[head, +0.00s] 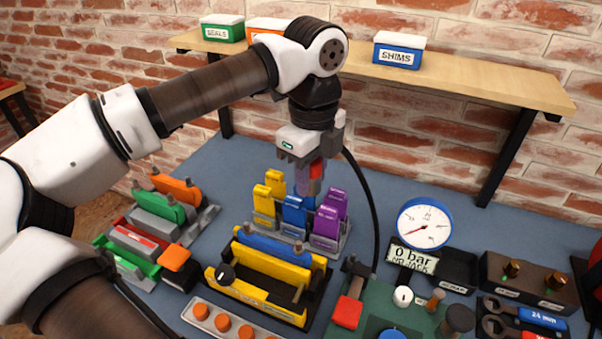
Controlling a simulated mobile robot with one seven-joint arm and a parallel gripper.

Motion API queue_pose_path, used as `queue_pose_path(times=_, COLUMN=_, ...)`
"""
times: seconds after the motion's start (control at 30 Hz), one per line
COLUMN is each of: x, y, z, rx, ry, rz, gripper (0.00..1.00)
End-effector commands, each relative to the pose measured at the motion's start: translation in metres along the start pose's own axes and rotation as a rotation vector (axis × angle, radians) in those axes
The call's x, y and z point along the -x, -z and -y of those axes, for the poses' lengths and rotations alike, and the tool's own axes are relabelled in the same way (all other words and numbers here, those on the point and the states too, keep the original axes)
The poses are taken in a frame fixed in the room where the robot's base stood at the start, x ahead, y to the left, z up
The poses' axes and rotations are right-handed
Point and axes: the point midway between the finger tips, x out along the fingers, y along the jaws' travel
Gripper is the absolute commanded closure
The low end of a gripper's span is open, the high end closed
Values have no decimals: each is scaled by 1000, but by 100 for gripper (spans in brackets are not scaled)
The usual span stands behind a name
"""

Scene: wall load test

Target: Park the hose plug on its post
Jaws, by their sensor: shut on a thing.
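My gripper (312,158) points down above the holder of coloured blocks, left of the dial gauge. It is shut on a small red and grey piece (317,172), which looks like the hose plug. A black hose (367,195) curves from behind the gripper down to the green pump unit (380,325). The piece's lower end is close to the purple and blue blocks in this view; I cannot tell whether it touches them. I cannot tell which post is the plug's own. A short copper-coloured peg (435,298) stands on the pump unit, and a dark block (527,284) carries brass fittings (511,270).
Upright yellow (274,186), blue (295,212) and purple (327,222) blocks stand below my gripper. A yellow clamp-like fixture (265,290) is in front. The dial gauge (425,224) stands above a "0 bar" display (411,259). A wooden shelf (470,78) with labelled boxes spans the brick wall.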

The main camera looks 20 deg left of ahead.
Motion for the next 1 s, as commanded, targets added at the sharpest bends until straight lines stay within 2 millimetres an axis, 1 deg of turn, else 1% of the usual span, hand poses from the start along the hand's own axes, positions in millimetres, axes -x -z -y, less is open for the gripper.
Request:
queue_pose_path(times=0.03, x=-16, y=3, z=4, rx=-1, ry=-1, rz=1, gripper=96)
queue_pose_path(times=0.57, x=-95, y=32, z=43, rx=-1, ry=0, rz=2, gripper=96)
queue_pose_path(times=1.0, x=-164, y=57, z=77, rx=-1, ry=0, rz=0, gripper=96)
